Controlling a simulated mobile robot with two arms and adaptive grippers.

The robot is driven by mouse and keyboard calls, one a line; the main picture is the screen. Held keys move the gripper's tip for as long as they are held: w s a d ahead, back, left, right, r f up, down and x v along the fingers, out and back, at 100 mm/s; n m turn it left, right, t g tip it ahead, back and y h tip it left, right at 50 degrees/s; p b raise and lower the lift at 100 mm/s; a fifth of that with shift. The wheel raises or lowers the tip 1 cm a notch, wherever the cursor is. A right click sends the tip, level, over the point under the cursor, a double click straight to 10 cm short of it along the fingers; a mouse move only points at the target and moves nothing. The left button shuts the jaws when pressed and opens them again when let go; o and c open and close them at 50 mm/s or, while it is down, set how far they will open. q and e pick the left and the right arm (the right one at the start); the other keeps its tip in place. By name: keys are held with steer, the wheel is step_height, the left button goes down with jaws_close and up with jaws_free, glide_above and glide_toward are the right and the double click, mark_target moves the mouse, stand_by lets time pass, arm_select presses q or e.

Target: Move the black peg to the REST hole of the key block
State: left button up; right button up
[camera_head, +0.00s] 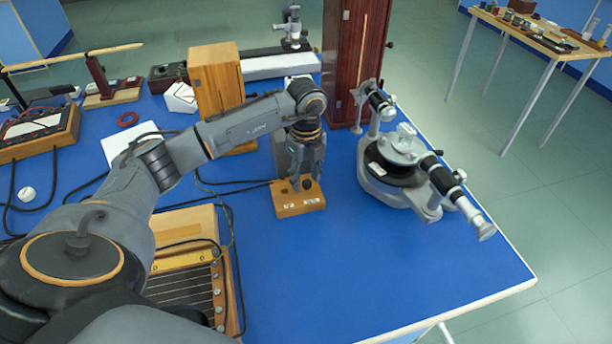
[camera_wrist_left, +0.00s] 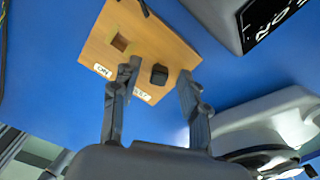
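The wooden key block (camera_head: 287,204) lies on the blue bench below my left gripper (camera_head: 301,184). In the left wrist view the block (camera_wrist_left: 150,28) has an empty square hole (camera_wrist_left: 121,42) near the left label. The black peg (camera_wrist_left: 158,74) stands in the block near the second label, which a finger partly hides and which seems to end in "ST". How deep it sits I cannot tell. My left gripper (camera_wrist_left: 158,97) is open, its fingers on either side of the peg with gaps showing. My right gripper is not in view.
A metal spectrometer (camera_head: 400,170) stands close to the right of the block. A tall dark wooden case (camera_head: 350,60) and a light wooden box (camera_head: 215,82) stand behind. Cables run on the left. The front right bench (camera_head: 400,270) is clear.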

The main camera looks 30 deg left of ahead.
arm_select(q)
step_height(320, 180, up, 12)
stand_by(0.6)
stand_by(0.4)
